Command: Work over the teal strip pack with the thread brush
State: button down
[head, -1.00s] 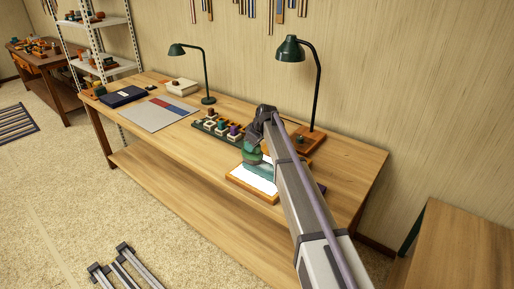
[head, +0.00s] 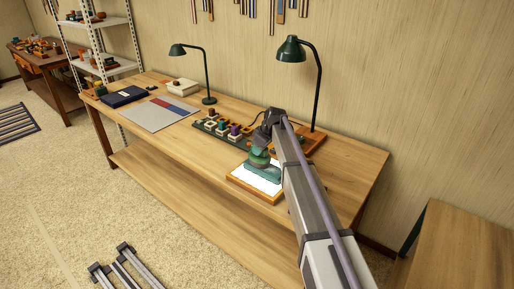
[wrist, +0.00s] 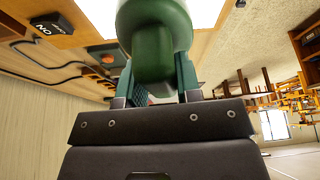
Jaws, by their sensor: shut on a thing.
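The thread brush, a rounded green tool (head: 259,158), is held in my gripper (head: 266,146). In the wrist view the green brush (wrist: 152,40) stands between my two fingers (wrist: 150,88), which are shut on it. The teal strip pack (head: 262,174) lies on a bright white panel with an orange wooden frame (head: 241,184), directly below the brush. I cannot tell whether the brush touches the pack. My arm hides the right part of the panel and perhaps the pack's right end.
A dark rack with several small blocks (head: 220,128) stands just left of my gripper. A green lamp (head: 318,90) and a wooden tray (head: 316,137) stand behind it. A second lamp (head: 208,75) and a grey mat (head: 150,114) are farther left. The bench front is clear.

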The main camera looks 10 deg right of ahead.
jog(key=shift+s+d, duration=3.4)
jog(key=shift+d, duration=0.05)
notch_tip(320, 180, up, 6)
jog(key=p, duration=0.6)
notch_tip(320, 180, up, 3)
jog(key=p, duration=0.3)
jog(key=shift+f, duration=0.1)
